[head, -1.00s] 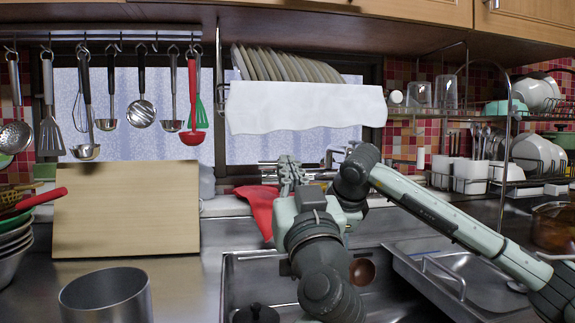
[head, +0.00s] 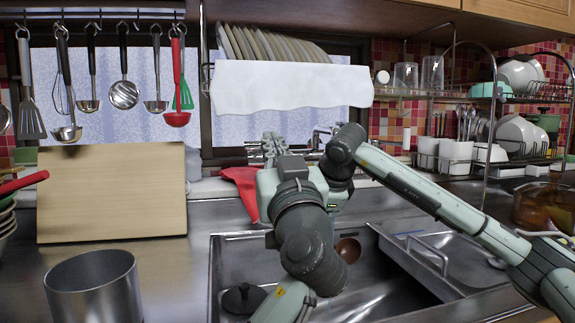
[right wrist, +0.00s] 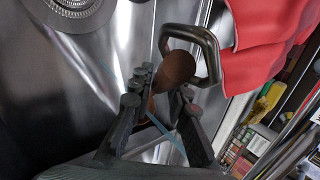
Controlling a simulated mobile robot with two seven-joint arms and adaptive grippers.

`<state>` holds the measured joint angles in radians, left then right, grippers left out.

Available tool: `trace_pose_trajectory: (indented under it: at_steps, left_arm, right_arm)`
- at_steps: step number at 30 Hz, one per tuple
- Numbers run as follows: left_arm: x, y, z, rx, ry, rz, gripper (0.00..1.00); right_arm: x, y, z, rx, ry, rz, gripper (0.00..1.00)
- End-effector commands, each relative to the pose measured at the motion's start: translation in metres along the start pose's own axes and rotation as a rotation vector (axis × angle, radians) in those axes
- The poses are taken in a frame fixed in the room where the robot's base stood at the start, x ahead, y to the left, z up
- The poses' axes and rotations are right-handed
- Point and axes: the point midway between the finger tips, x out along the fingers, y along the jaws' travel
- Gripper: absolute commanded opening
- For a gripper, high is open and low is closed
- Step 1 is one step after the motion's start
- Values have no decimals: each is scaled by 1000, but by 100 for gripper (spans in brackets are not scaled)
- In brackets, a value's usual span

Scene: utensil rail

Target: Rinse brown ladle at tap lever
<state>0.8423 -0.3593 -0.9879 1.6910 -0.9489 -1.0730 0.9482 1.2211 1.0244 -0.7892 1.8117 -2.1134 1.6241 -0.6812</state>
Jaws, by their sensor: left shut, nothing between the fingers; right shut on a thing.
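The brown ladle's round bowl (head: 347,250) shows over the sink, below my arm links. In the right wrist view the brown ladle (right wrist: 178,68) is between the fingers of my right gripper (right wrist: 160,95), which is shut on it. In the head view that gripper is hidden behind my arms. My left gripper (head: 273,146) is shut and empty beside the tap (head: 322,136) at the back of the sink. Contact with the tap lever cannot be made out. A curved metal bar, perhaps the spout (right wrist: 205,42), is close to the ladle bowl in the wrist view.
A red cloth (head: 243,186) hangs at the sink's back edge. A steel pot (head: 95,290) and a wooden board (head: 112,195) stand left. Utensils hang from the rail (head: 100,15). A dish rack (head: 485,95) stands right.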

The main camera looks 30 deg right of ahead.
Motion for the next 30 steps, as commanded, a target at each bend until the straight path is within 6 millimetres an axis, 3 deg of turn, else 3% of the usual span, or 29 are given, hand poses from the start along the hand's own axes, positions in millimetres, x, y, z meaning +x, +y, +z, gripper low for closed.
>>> trace_pose_trajectory:
  at_steps: [6, 9, 18, 23, 30]
  left_arm:
    - [28, -2, -25, -50, -167, -10, 0]
    - [33, -1, -37, -52, -275, -10, 0]
    - [18, 4, -66, 8, -516, -4, 0]
    - [16, 4, -68, 25, -557, -3, 0]
    - [46, 2, -48, 27, -561, -6, 0]
  right_arm:
    - [0, 0, 0, 0, 0, -1, 0]
    - [0, 0, 0, 0, 0, -1, 0]
    - [0, 0, 0, 0, 0, -1, 0]
    - [0, 0, 0, 0, 0, -1, 0]
    - [0, 0, 0, 0, 0, -1, 0]
